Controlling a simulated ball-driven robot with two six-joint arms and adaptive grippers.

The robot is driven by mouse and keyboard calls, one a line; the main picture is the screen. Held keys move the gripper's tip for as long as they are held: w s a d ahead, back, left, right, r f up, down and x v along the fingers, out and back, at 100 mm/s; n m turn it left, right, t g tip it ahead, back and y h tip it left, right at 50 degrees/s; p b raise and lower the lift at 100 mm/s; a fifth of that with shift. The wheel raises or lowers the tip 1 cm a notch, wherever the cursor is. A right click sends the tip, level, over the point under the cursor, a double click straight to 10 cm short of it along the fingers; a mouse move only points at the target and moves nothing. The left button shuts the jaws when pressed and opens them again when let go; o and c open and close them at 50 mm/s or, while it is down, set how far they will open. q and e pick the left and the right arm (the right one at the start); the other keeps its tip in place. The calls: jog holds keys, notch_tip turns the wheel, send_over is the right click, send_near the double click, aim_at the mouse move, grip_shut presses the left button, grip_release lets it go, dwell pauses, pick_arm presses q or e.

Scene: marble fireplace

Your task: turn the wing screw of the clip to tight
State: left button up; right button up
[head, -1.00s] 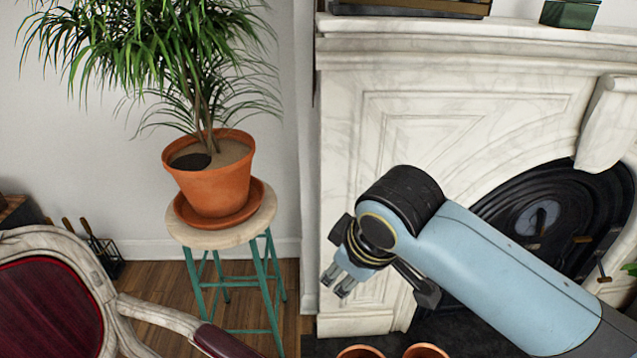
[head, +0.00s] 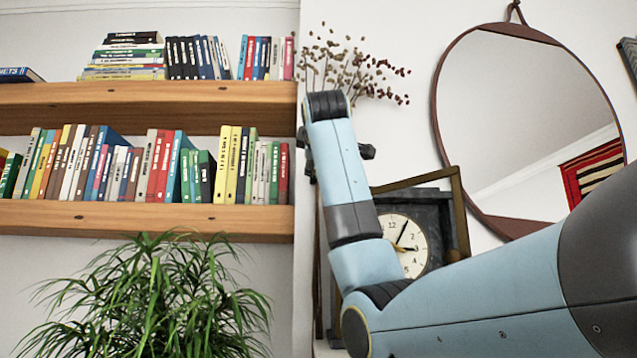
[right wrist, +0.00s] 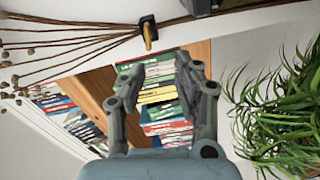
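In the right wrist view a small black clip (right wrist: 147,22) with a brass-coloured wing screw (right wrist: 150,38) sits at the top, where several dried stems run together. My right gripper (right wrist: 158,70) is open and empty. Its fingertips are below the screw in the picture and apart from it. In the head view my right arm rises in front of the dried stems (head: 355,70); I cannot make out the clip or the right gripper's fingers there. My left gripper is in neither view.
A round mirror (head: 530,120) hangs on the wall at the right. A clock (head: 405,245) stands behind my arm. Wooden shelves with books (head: 130,217) and a leafy plant (head: 160,300) are at the left; the plant also shows in the right wrist view (right wrist: 280,115).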

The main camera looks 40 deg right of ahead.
jog(key=r+p+x, duration=0.1)
jog(key=p+x, duration=0.3)
jog(key=x, duration=0.6)
jog(key=shift+d+r, duration=0.4)
jog(key=shift+d, duration=0.2)
grip_shut()
